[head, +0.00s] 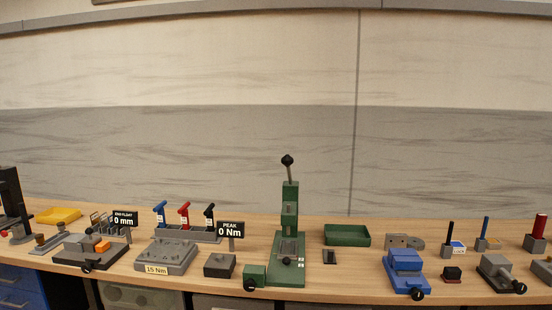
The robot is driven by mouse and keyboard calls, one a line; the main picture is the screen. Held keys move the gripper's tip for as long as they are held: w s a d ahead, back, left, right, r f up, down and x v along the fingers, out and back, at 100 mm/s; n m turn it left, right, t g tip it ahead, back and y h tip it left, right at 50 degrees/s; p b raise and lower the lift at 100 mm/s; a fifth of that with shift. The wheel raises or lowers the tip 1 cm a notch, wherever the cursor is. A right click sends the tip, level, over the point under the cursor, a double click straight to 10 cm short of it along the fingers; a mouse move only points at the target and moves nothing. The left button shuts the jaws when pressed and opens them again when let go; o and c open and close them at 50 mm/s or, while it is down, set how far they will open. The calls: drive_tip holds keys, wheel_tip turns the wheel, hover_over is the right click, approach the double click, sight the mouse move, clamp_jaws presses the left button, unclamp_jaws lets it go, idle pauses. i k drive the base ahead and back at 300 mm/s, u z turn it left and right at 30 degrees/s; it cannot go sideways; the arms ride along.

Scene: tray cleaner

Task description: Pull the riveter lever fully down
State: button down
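The riveter appears to be the green press (290,228) standing upright near the middle of the bench. Its lever (289,172) rises from the top, leans slightly left as it goes up, and ends in a black knob (287,160). A second small black knob (286,260) sits low on the front of the press. My gripper does not show in the head view.
A green tray (347,235) stands right of the press, and a dark block (219,265) stands left. A "PEAK 0 Nm" sign (230,229) stands close by. A blue vise (406,271) is further right. Space above the bench is clear.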

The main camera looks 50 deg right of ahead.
sight(288, 161)
drive_tip(key=u, duration=1.25)
drive_tip(key=k, duration=1.15)
drive_tip(key=z, duration=1.3)
drive_tip(key=i, duration=0.45)
